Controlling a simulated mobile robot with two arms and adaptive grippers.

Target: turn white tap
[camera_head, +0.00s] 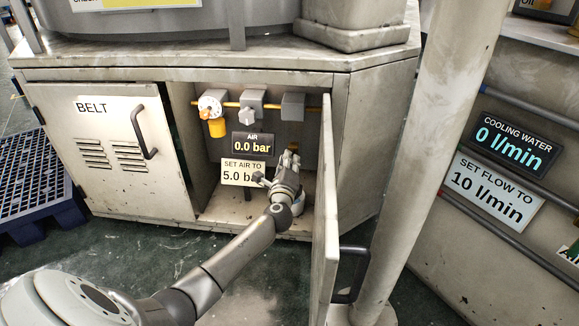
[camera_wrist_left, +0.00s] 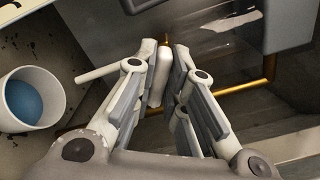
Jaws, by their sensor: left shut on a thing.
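My left gripper (camera_head: 289,160) reaches into the open cabinet, low on its right side. In the left wrist view its fingers (camera_wrist_left: 167,85) close around an upright white piece, the white tap (camera_wrist_left: 161,72), in front of a brass pipe (camera_wrist_left: 268,68). A pale rod (camera_wrist_left: 98,73) sticks out left beside the left finger; I cannot tell whether it belongs to the tap. In the head view the gripper hides the tap. My right gripper is in neither view.
The cabinet's open door (camera_head: 326,225) stands close right of my forearm. Inside are a white dial (camera_head: 211,103), an air display (camera_head: 253,144) reading 0.0 bar and a sign (camera_head: 241,172). A white bucket (camera_wrist_left: 30,98) holds blue liquid. The cooling water display (camera_head: 513,142) reads 0 l/min.

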